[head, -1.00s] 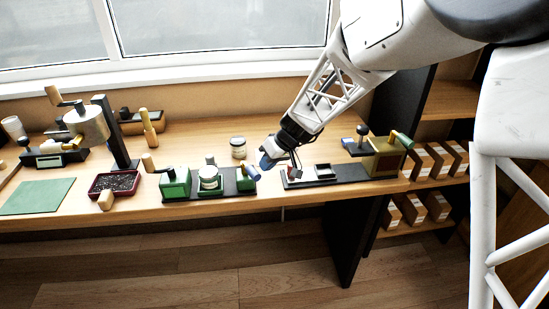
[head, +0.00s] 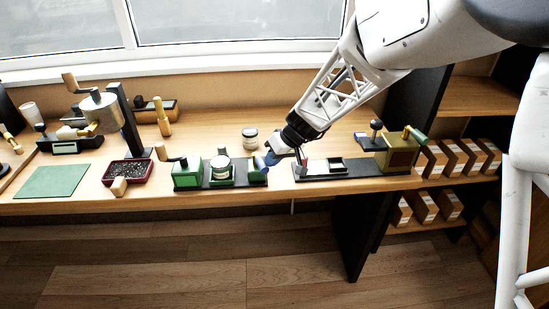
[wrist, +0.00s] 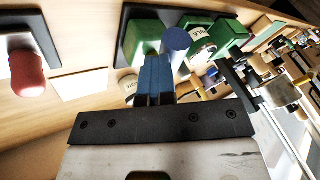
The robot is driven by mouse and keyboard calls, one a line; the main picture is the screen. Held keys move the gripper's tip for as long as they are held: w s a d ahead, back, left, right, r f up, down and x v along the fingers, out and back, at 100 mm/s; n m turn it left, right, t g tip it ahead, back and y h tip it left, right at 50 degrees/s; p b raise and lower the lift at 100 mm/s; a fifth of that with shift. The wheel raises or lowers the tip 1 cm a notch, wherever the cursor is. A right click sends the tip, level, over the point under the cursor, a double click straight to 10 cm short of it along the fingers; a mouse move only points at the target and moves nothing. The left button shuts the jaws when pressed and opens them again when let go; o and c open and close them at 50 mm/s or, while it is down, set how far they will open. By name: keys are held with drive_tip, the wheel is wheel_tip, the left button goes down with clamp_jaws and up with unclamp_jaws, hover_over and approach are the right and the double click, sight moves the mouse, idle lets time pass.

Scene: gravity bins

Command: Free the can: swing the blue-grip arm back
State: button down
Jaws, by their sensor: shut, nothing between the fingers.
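A white-labelled can (head: 221,168) sits upright in a green fixture (head: 188,175) on a dark base; its label shows in the wrist view (wrist: 201,50). The blue grip (head: 261,163) stands at the fixture's right end, beside the right green block. In the wrist view the blue grip (wrist: 177,40) is a round cylinder just beyond my fingertips. My gripper (head: 271,159) is at the right side of this grip, with its blue fingers (wrist: 156,76) closed together and empty. I cannot tell whether the fingers touch the grip. The arm below the grip is mostly hidden.
A loose jar (head: 250,139) stands behind the fixture. A dark base (head: 320,174) with a red-ended part is to the right, then an olive box (head: 398,155) with a green handle. A dark red tray (head: 128,172) is to the left. The table's front edge is close.

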drive_tip(key=shift+s+f, duration=0.15)
drive_tip(key=shift+s, duration=0.05)
drive_tip(key=w+d+f+v, duration=0.1)
drive_tip(key=d+v, duration=0.1)
drive_tip(key=v, duration=1)
drive_tip(key=shift+d+r, duration=0.2)
drive_tip(key=shift+r, duration=0.1)
idle(0.4)
drive_tip(key=s+d+r+m+h, duration=0.1)
drive_tip(key=s+r+m+h, duration=0.1)
drive_tip(key=s, duration=0.8)
drive_tip(key=s+d+r+m+h, duration=0.2)
drive_tip(key=s, duration=0.9)
drive_tip(key=s+d+r+m+t+h, duration=0.1)
drive_tip(key=s+m+h, duration=0.1)
drive_tip(key=s, duration=0.8)
drive_tip(key=shift+s+d+r+h, duration=0.2)
drive_tip(key=shift+s+r+h, duration=0.1)
drive_tip(key=shift+r, duration=0.1)
